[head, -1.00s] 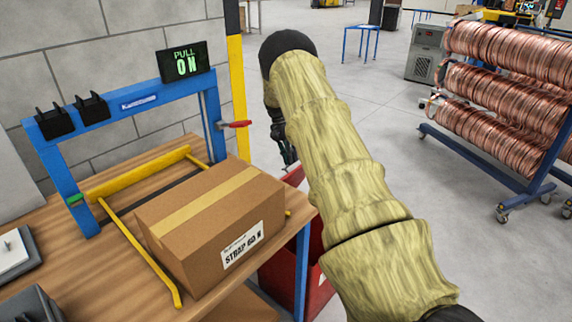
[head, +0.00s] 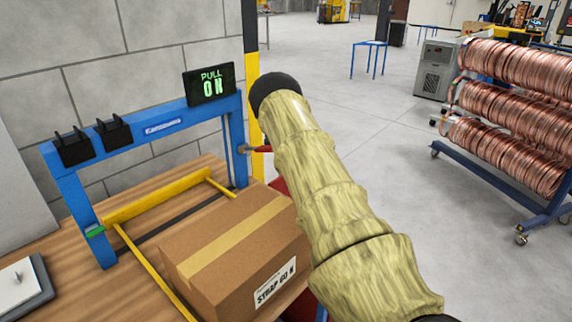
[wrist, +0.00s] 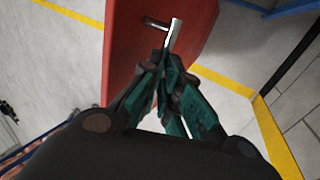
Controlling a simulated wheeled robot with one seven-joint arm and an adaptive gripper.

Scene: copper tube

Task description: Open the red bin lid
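The red bin lid (wrist: 125,50) shows in the wrist view as a broad red panel with a metal handle (wrist: 174,35). My gripper (wrist: 168,60) has its teal fingers drawn together at the handle, with the bar between the tips. In the head view a strip of the red lid (head: 279,185) shows between the box and my arm. My arm and the box hide most of the bin, and my gripper is hidden there. The lid's exact angle cannot be told.
A cardboard box (head: 235,245) sits on the wooden workbench (head: 80,270) beside the bin. A blue frame (head: 150,125) stands on the bench by a yellow post (head: 254,120). A rack of copper coils (head: 515,115) stands at right.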

